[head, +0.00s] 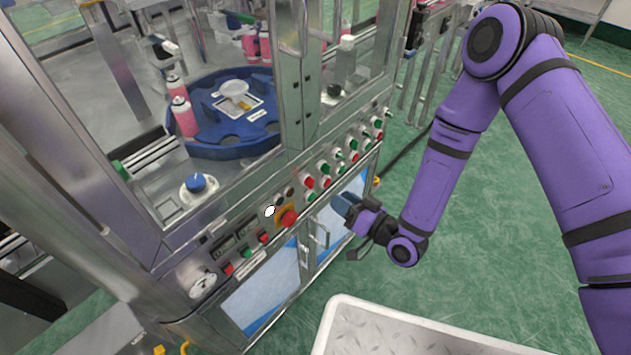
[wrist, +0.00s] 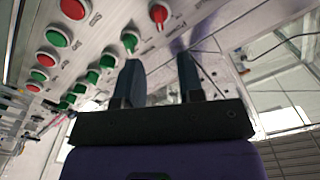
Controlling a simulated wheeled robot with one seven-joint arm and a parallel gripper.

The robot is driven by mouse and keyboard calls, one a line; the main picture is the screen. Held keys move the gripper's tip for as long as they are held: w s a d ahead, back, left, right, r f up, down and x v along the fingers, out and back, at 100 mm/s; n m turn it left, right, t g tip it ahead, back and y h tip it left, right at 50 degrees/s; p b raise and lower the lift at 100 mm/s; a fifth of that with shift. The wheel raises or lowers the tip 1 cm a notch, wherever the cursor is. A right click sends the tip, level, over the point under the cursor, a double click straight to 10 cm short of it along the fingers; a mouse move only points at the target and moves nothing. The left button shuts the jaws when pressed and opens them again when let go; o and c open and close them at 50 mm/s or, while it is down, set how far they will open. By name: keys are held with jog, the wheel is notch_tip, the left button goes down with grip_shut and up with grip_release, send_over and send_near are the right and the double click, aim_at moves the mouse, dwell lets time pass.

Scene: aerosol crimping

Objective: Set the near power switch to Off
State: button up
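The machine's control panel (head: 333,163) carries red and green controls; which one is the near power switch I cannot tell for sure, as the labels are unreadable. In the wrist view, a red knob-like control (wrist: 158,14) and a green one (wrist: 130,41) lie just beyond the fingers, each with a small label. My gripper (head: 343,205) is in front of the cabinet, a little below and right of the panel. In the wrist view my gripper (wrist: 160,75) has its two dark fingers apart, with nothing between them. It does not appear to touch any control.
A red emergency stop (head: 288,217) on a yellow plate sits left of the button rows. Below are cabinet doors with metal handles (head: 321,236). A blue turntable (head: 225,110) with pink cans is behind glass. A white-rimmed tray (head: 420,335) is in front; green floor is open at right.

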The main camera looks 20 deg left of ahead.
aim_at(311, 183)
jog(key=x, duration=0.9)
jog(key=shift+w+a, duration=0.1)
grip_shut()
